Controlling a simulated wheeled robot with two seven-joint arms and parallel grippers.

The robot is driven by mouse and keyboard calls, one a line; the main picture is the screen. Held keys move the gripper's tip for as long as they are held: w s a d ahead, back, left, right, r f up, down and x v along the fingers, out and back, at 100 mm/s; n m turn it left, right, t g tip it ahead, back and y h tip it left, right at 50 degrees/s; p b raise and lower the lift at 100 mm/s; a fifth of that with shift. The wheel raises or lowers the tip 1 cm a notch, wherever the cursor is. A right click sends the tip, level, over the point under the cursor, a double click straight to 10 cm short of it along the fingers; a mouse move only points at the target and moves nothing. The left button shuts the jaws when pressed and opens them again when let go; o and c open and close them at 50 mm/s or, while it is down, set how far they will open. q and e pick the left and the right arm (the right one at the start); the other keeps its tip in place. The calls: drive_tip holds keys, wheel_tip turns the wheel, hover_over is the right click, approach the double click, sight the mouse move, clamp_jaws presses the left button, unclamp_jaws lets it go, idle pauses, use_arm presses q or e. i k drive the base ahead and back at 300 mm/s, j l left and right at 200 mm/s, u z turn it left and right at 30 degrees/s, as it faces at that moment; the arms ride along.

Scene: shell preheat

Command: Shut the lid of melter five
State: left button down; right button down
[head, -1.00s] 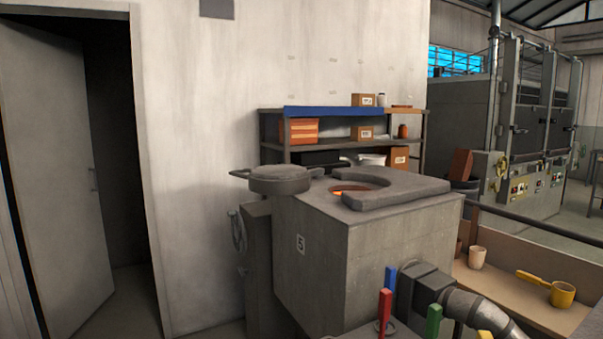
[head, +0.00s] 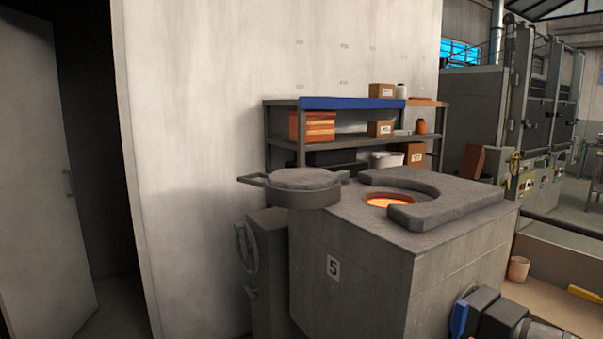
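Melter five (head: 352,290) is a grey box-shaped furnace with a "5" plate on its front left face. Its round lid (head: 303,180) is swung out to the left of the opening, level, in a ring with a handle (head: 252,181) pointing left. The opening (head: 385,201) is uncovered and glows orange inside, with a thick grey C-shaped collar (head: 450,199) around its back and right. Neither of my grippers shows in the head view.
A grey pedestal with a handwheel (head: 246,248) stands under the lid. Shelves (head: 350,141) with boxes stand behind the melter. A blue lever (head: 459,318) is at lower right. A bench with a cup (head: 518,269) lies to the right. An open door (head: 45,180) is at left.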

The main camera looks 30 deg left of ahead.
sight(304, 188)
drive_tip(key=i+j, duration=0.1)
drive_tip(key=j, duration=0.4)
drive_tip(key=i+j+z, duration=0.1)
drive_tip(key=j, duration=0.35)
drive_tip(key=i+j, duration=0.15)
drive_tip(key=j, duration=0.35)
drive_tip(key=i+j+z, duration=0.15)
drive_tip(key=j, duration=0.85)
